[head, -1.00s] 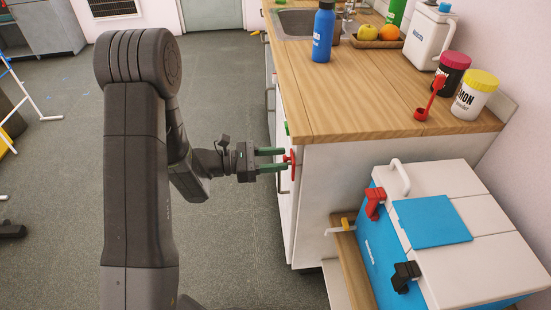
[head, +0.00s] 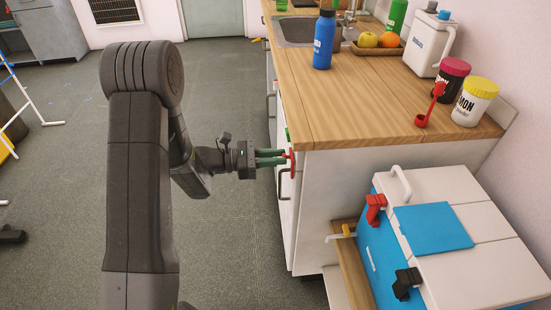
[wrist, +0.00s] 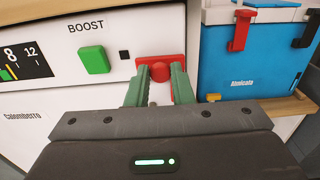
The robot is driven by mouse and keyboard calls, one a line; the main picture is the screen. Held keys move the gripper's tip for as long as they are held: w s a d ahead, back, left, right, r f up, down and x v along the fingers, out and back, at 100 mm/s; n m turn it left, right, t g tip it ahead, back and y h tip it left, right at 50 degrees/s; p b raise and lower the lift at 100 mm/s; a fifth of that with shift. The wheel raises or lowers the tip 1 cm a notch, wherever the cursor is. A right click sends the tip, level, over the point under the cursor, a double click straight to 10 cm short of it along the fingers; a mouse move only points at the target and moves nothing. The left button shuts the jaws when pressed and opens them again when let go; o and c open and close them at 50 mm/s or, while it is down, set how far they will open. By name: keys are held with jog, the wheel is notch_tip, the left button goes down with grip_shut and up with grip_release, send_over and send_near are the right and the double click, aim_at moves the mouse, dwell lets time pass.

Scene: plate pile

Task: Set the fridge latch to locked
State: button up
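A red latch (wrist: 154,70) is on the white front panel (wrist: 62,73) under the worktop, right of a green button (wrist: 94,60) marked BOOST. Its red plate shows above my fingertips, and a red part shows between them. In the head view the latch (head: 292,163) is at the cabinet's front edge. My gripper (wrist: 161,72) has its two green fingers closed in on the latch, one on each side, and appears shut on it. My gripper (head: 286,157) points right, level with the latch. The fingers hide part of the latch, and I cannot tell its setting.
A blue and white box (head: 378,262) with red and black clips stands right of the panel on a wooden ledge (head: 352,262). A dark handle (head: 283,184) is just below the latch. Bottles and jars stand on the worktop (head: 370,110). The floor (head: 235,240) left of the cabinet is clear.

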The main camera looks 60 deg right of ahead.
jog(key=o, duration=0.4)
jog(key=shift+w+d, duration=0.15)
jog(key=shift+w, duration=0.05)
jog(key=shift+o, duration=0.2)
jog(key=v, duration=1.3)
jog(key=shift+w+a, duration=0.25)
jog(key=shift+s+d, duration=0.1)
jog(key=x, duration=1.3)
jog(key=shift+s, duration=0.35)
